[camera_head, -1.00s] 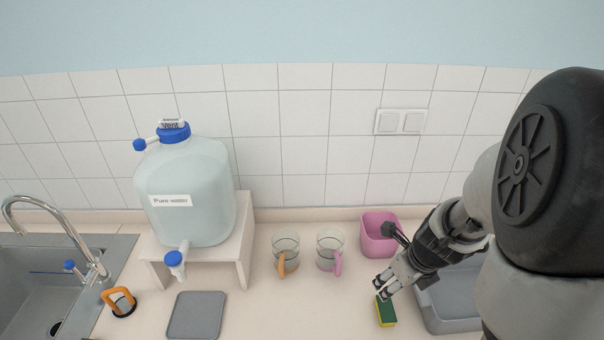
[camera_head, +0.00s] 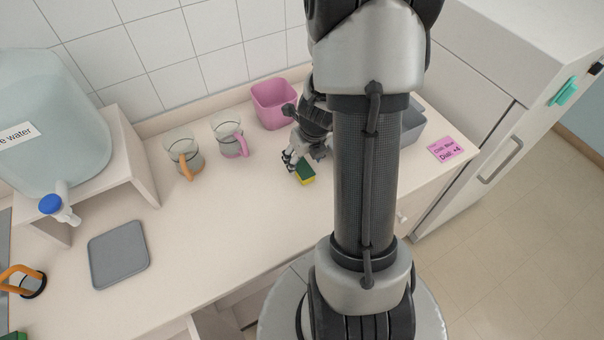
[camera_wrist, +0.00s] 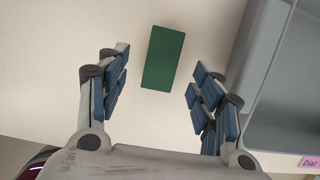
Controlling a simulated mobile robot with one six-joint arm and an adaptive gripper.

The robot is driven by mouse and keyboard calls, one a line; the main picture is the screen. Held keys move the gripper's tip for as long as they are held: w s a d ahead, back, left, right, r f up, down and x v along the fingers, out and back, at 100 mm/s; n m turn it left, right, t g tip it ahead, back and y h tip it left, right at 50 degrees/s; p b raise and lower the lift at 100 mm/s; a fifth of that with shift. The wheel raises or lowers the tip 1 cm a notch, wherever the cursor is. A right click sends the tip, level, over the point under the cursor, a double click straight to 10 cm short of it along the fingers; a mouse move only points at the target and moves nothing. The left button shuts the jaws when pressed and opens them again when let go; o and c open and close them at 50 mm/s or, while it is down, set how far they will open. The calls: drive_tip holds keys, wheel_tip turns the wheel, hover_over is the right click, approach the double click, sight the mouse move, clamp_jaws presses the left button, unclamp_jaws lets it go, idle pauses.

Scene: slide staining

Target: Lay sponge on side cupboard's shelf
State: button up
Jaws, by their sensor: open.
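The sponge (camera_head: 305,174), yellow with a green top, lies flat on the counter (camera_head: 225,220) near its right part. In the wrist view the sponge (camera_wrist: 163,58) shows its green face between and slightly beyond the fingers. My gripper (camera_head: 293,160) is open and empty, just above and beside the sponge; its two blue-padded fingers (camera_wrist: 157,85) stand apart on either side in the wrist view. A tall white cupboard (camera_head: 500,120) with a bar handle stands right of the counter; its door looks shut and no shelf shows. I cannot tell if it is the side cupboard.
A pink bin (camera_head: 274,102) stands behind my gripper. A grey tray (camera_head: 412,122) is partly hidden by my arm, with a pink note (camera_head: 453,149) beside it. Two beakers, one with an orange handle (camera_head: 184,166) and one pink (camera_head: 241,146), stand left. Floor is free at right.

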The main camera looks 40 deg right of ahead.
sight(302, 166)
drive_tip(key=shift+d+b+x, duration=0.2)
drive_tip(key=shift+b+x, duration=1.9)
drive_tip(key=shift+x, duration=0.6)
drive_tip(key=shift+s, duration=0.15)
drive_tip(key=c, duration=0.9)
drive_tip(key=shift+r, duration=0.15)
wheel_tip(302, 166, up, 20)
drive_tip(key=p, duration=1.3)
